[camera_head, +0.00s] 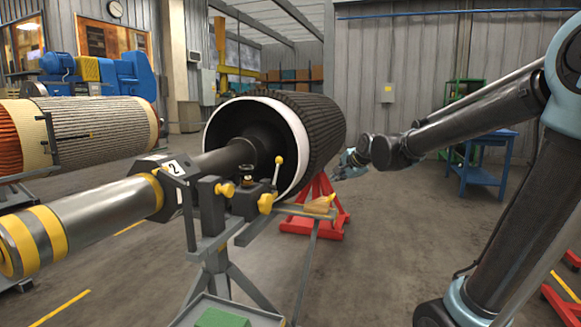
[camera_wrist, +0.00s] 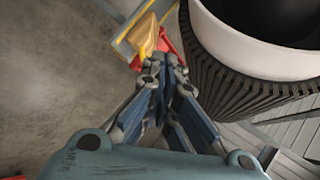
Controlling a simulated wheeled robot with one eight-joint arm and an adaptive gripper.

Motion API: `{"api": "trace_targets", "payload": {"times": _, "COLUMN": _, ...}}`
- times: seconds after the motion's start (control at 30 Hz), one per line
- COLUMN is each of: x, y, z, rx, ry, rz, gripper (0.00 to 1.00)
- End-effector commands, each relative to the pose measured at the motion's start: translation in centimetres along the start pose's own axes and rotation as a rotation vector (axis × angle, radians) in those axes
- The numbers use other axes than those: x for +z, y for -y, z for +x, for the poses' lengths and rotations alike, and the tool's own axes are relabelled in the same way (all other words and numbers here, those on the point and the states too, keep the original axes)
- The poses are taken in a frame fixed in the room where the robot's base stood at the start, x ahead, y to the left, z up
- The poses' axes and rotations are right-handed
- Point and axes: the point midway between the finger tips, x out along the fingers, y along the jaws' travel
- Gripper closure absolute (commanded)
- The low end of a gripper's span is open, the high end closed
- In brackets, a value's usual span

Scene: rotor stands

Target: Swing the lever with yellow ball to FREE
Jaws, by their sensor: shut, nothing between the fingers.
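The lever with the yellow ball (camera_head: 278,161) stands nearly upright on a dark block beside the rotor shaft, in the middle of the head view. Its ball is at the top of a thin rod. Any FREE marking is too small to read. My gripper (camera_head: 345,164) is to the right of the lever, beside the rotor's right side, apart from the lever. In the wrist view my gripper (camera_wrist: 167,72) has its blue-grey fingers together with nothing between them. The lever cannot be made out in the wrist view.
The large ribbed rotor (camera_head: 318,125) with a white end ring lies behind the lever, on a red stand (camera_head: 318,213). A blue table (camera_head: 480,165) stands at the right. Floor in front of my arm is clear.

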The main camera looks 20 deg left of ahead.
Motion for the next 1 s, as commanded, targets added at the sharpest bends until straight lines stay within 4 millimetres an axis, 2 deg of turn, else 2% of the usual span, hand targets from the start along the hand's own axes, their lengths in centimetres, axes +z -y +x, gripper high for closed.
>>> {"api": "trace_targets", "payload": {"times": 0.03, "x": 1.4, "y": 2.1, "z": 1.4, "rx": -0.036, "ry": 0.02, "rz": 0.049, "gripper": 1.0}}
{"api": "trace_targets", "payload": {"times": 0.1, "x": 3.0, "y": 4.7, "z": 2.9, "rx": -0.086, "ry": 0.046, "rz": 0.132, "gripper": 1.0}}
{"api": "trace_targets", "payload": {"times": 0.2, "x": 5.2, "y": 7.8, "z": 4.8, "rx": -0.143, "ry": 0.085, "rz": 0.236, "gripper": 1.0}}
{"api": "trace_targets", "payload": {"times": 0.33, "x": 7.4, "y": 10.4, "z": 6.3, "rx": -0.191, "ry": 0.127, "rz": 0.335, "gripper": 1.0}}
{"api": "trace_targets", "payload": {"times": 0.5, "x": 8.7, "y": 11.8, "z": 7.2, "rx": -0.217, "ry": 0.153, "rz": 0.395, "gripper": 1.0}}
{"api": "trace_targets", "payload": {"times": 1.0, "x": 8.8, "y": 12.1, "z": 7.7, "rx": -0.219, "ry": 0.155, "rz": 0.401, "gripper": 1.0}}
